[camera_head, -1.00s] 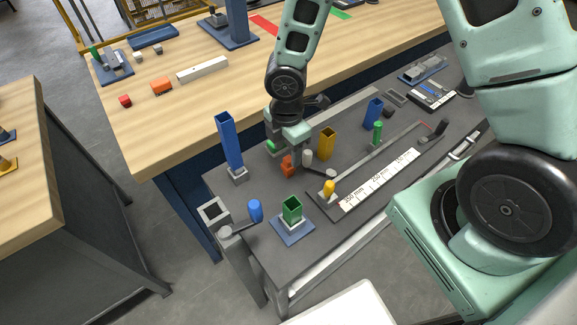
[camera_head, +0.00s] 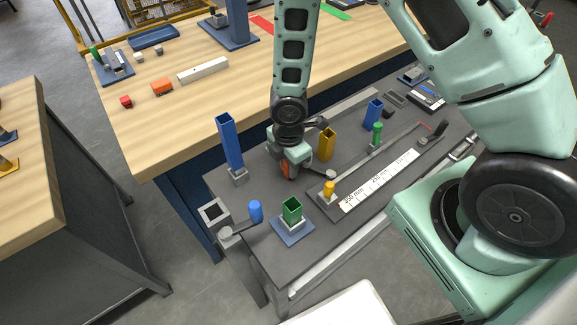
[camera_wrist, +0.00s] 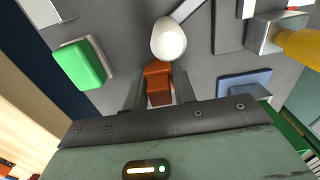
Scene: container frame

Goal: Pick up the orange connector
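The orange connector (camera_head: 287,169) stands on the dark grey bench, partly hidden by my gripper (camera_head: 291,166) in the head view. In the wrist view the orange connector (camera_wrist: 158,82) lies between the two fingers of my gripper (camera_wrist: 159,92). The fingers are apart, one on each side of it. A thin light gap shows at its right side, so the gripper looks open around it. The connector's lower end is hidden by the gripper body.
A tall blue holder (camera_head: 229,142), a yellow holder (camera_head: 327,144) and a green holder (camera_head: 292,210) stand around.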

